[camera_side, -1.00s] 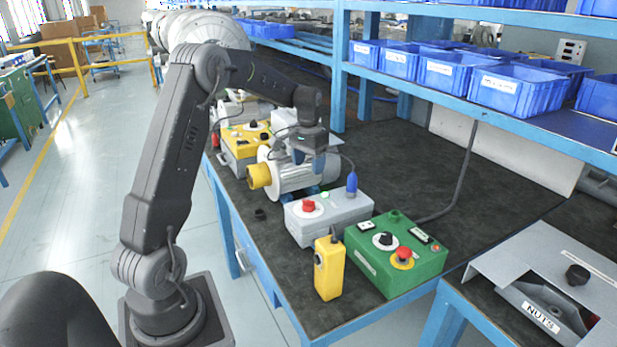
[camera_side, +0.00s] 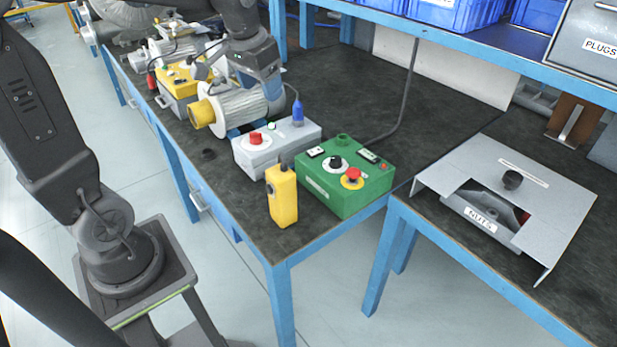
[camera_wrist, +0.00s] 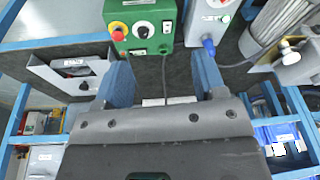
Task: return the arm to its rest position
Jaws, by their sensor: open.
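My gripper (camera_side: 270,92) is just above the right end of the grey ribbed motor with a yellow end cap (camera_side: 235,105) in the side view, which it partly overlaps. I cannot tell whether they touch. In the wrist view, the two blue fingers of my gripper (camera_wrist: 163,80) stand well apart with nothing between them. The arm reaches over the bench from the left, its upper part cut off by the frame's top edge.
A grey box (camera_side: 283,147) with a red knob, a green control box (camera_side: 345,178) and a yellow pendant (camera_side: 282,197) stand at the bench front. A grey NUTS bin (camera_side: 500,195) is at right. A shelf with blue bins (camera_side: 450,12) overhangs the back. Dark bench right of the motor is clear.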

